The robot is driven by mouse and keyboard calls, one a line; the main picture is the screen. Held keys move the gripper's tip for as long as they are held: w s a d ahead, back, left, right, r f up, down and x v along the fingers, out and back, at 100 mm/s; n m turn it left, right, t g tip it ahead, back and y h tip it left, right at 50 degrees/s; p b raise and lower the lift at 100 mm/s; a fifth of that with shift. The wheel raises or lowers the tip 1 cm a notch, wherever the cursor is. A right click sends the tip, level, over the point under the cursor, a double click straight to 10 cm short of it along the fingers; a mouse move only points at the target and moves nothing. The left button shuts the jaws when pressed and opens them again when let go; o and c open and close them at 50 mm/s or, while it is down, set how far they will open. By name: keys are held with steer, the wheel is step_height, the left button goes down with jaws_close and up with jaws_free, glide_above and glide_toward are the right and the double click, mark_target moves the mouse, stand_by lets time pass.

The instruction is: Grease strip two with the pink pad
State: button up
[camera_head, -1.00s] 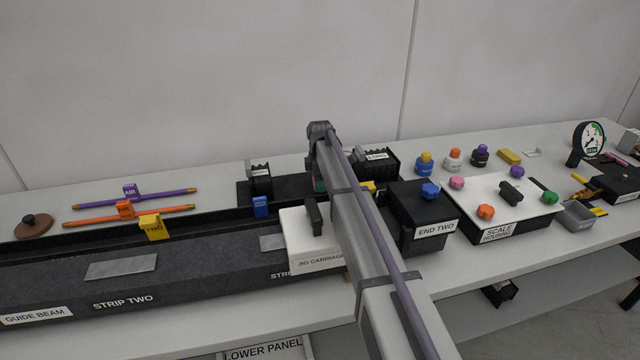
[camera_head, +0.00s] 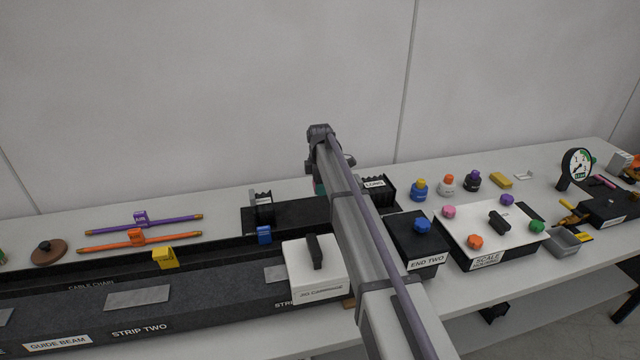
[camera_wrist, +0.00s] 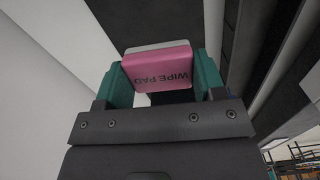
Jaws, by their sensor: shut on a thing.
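In the wrist view my gripper (camera_wrist: 163,80) has its teal fingers shut on a pink pad (camera_wrist: 158,70) labelled WIPE PAD. In the head view my arm hides the gripper and the pad. Strip two is a flat grey metal plate (camera_head: 139,298) on the dark guide beam (camera_head: 215,310), above the STRIP TWO label. It lies left of the white jig carriage (camera_head: 316,270), which has a black handle. My arm passes just right of the carriage.
A yellow clip (camera_head: 165,258) and a blue clip (camera_head: 264,235) stand along the beam's back. Purple (camera_head: 140,224) and orange (camera_head: 140,240) rods lie behind it. The END TWO block (camera_head: 418,243), scale housing (camera_head: 490,237) and several bottles stand to the right.

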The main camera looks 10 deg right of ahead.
mark_target(320, 213)
steer(key=shift+c, duration=0.9)
step_height(320, 213, down, 10)
steer(key=b, duration=1)
steer(key=o, duration=0.5)
steer(key=shift+r, duration=0.25)
steer(key=o, duration=0.4)
steer(key=c, duration=1)
